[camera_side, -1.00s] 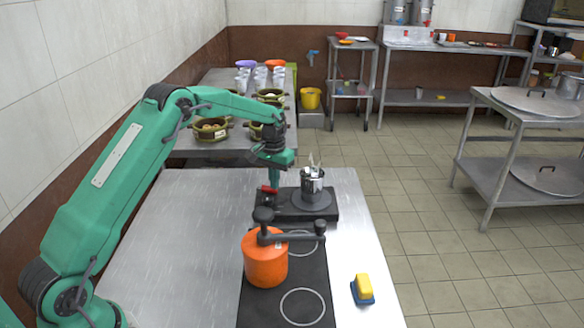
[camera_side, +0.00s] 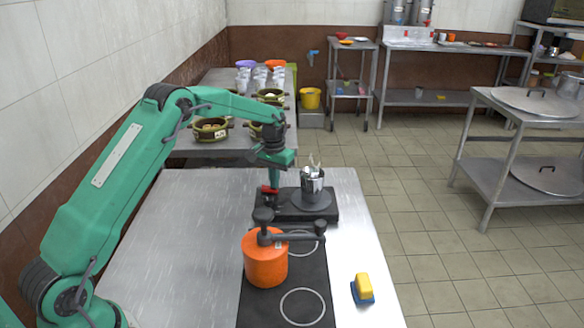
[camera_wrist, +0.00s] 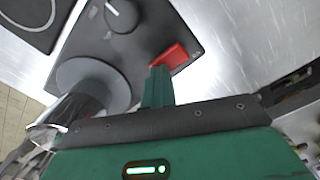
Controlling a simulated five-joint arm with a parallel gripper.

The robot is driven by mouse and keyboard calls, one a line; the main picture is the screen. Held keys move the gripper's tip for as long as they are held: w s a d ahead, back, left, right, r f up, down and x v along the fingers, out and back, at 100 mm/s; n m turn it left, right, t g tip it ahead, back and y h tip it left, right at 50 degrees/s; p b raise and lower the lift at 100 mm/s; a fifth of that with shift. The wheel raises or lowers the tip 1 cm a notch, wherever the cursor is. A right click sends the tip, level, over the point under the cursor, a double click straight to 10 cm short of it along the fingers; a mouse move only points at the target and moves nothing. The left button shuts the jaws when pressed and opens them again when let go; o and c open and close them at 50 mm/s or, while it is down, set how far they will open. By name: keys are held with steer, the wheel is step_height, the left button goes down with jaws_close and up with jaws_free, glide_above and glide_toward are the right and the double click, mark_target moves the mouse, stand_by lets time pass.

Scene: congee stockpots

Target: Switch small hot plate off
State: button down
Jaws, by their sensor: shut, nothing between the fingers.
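The small hot plate (camera_side: 328,214) is a dark box on the steel table. A metal pot with utensils (camera_side: 313,182) stands on its round plate (camera_wrist: 88,72). Its red rocker switch (camera_wrist: 174,57) is at the edge of the box in the wrist view, and also shows in the side view (camera_side: 268,190). A dark dial (camera_wrist: 122,15) with a white mark is on the same face. My gripper (camera_wrist: 159,72) is shut and empty, with its green fingertips right beside the red switch; I cannot tell whether they touch it. The fingers partly hide the switch's near side.
An orange pot (camera_side: 265,260) with a dark handle stands on the black cooktop (camera_side: 312,275) in front of the hot plate. A yellow and blue sponge (camera_side: 363,289) lies at right. The table's left part (camera_side: 185,240) is clear.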

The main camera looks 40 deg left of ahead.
steer(key=shift+s+f, duration=0.2)
steer(key=shift+f, duration=0.05)
step_height(320, 180, up, 8)
steer(key=shift+w+r, duration=0.15)
steer(key=shift+r, duration=0.05)
stand_by(1.2)
steer(key=shift+r, duration=0.1)
